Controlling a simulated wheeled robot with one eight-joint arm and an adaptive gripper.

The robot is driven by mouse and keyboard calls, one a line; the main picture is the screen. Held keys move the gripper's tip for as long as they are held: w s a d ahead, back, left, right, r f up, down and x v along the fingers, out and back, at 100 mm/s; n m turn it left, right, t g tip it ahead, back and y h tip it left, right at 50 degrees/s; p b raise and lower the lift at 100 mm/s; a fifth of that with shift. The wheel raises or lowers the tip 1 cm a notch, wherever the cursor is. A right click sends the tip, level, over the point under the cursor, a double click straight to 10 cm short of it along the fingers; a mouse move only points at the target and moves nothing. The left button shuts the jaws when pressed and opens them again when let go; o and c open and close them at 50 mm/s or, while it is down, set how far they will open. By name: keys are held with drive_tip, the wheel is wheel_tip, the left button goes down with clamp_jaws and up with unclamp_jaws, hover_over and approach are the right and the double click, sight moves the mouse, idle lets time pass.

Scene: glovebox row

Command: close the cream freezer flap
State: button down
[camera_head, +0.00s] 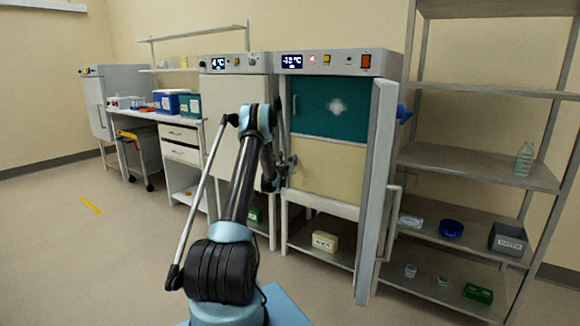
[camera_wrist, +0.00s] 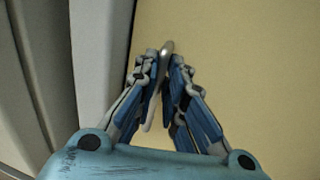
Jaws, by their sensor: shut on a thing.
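The cream flap (camera_head: 328,168) is in the lower part of the open freezer, below a teal flap (camera_head: 330,108). It looks upright and nearly in line with the opening; whether it is fully flush I cannot tell. My gripper (camera_head: 287,168) is at the flap's left side. In the wrist view my gripper (camera_wrist: 163,85) is shut on a slim metal handle (camera_wrist: 167,47) in front of the cream flap (camera_wrist: 250,60). The fingers hide most of the handle.
The freezer's tall outer door (camera_head: 378,190) stands open to the right, beside a metal shelf rack (camera_head: 480,165). A closed cabinet (camera_head: 233,88) adjoins on the left. A cream box (camera_head: 325,241) sits on the shelf below.

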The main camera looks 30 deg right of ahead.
drive_tip(key=shift+w+d, duration=0.3)
drive_tip(key=shift+w, duration=0.15)
drive_tip(key=c, duration=1.8)
unclamp_jaws()
drive_tip(key=shift+c, duration=0.2)
drive_tip(key=shift+o, duration=0.8)
drive_tip(key=shift+r, duration=0.1)
drive_tip(key=shift+s, duration=0.1)
drive_tip(key=shift+s, duration=0.1)
drive_tip(key=v, duration=1.1)
drive_tip(key=shift+a, duration=0.4)
drive_tip(key=shift+s, duration=0.1)
